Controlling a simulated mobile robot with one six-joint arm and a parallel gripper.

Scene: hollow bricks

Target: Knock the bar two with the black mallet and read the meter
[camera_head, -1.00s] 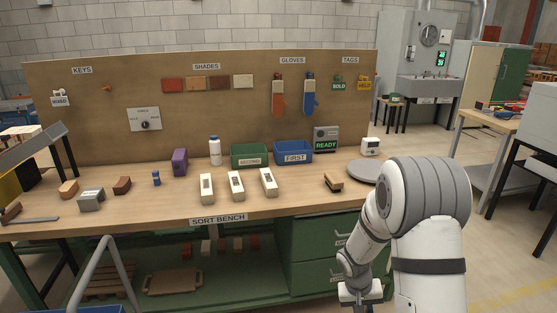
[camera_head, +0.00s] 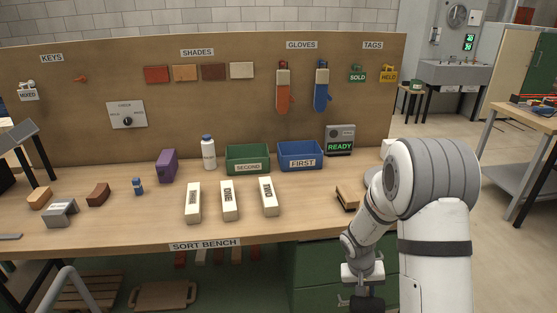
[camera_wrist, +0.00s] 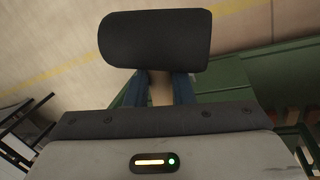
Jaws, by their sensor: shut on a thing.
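Three pale bars lie side by side on the bench. The rightmost, bar two (camera_head: 269,197), reads TWO; the middle, bar one (camera_head: 229,200), reads ONE; the left bar's (camera_head: 193,203) label is too small to read surely. The meter (camera_head: 340,140), a grey box, stands at the back and shows READY in green. My gripper (camera_wrist: 157,88) is shut on the pale handle of the black mallet (camera_wrist: 154,40), whose dark head shows beyond the fingers. In the head view my gripper (camera_head: 364,292) hangs low at the bench's front, right of and below bar two, apart from it.
The sort bench (camera_head: 130,228) also holds a green SECOND bin (camera_head: 248,170), a blue FIRST bin (camera_head: 300,168), a white bottle (camera_head: 208,154), a purple block (camera_head: 168,166) and a wood-and-black item (camera_head: 347,198) near the arm. The bench front around the bars is clear.

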